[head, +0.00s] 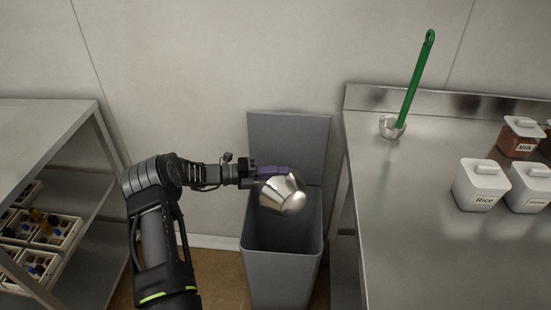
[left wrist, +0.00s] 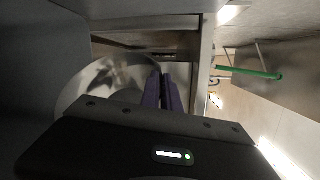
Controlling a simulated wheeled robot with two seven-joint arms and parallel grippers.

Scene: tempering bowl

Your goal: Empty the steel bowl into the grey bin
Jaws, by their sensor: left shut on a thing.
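The steel bowl (head: 284,196) is held tilted on its side above the grey bin (head: 284,262), whose lid stands open against the wall. My left gripper (head: 274,172) comes in from the left and is shut on the bowl near its rim. In the left wrist view the purple fingers (left wrist: 162,92) pinch the edge of the bowl (left wrist: 100,80). The bowl's inside is partly visible there, but I cannot tell whether anything is in it. The inside of the bin is dark, and its contents cannot be made out. My right gripper is not in view.
A steel counter (head: 430,250) stands right of the bin. On it are a green-handled ladle (head: 415,80), a white Rice container (head: 481,184) and other lidded containers. A shelf rack (head: 45,140) with trays of small bottles stands at the left. The bin's opening is below the bowl.

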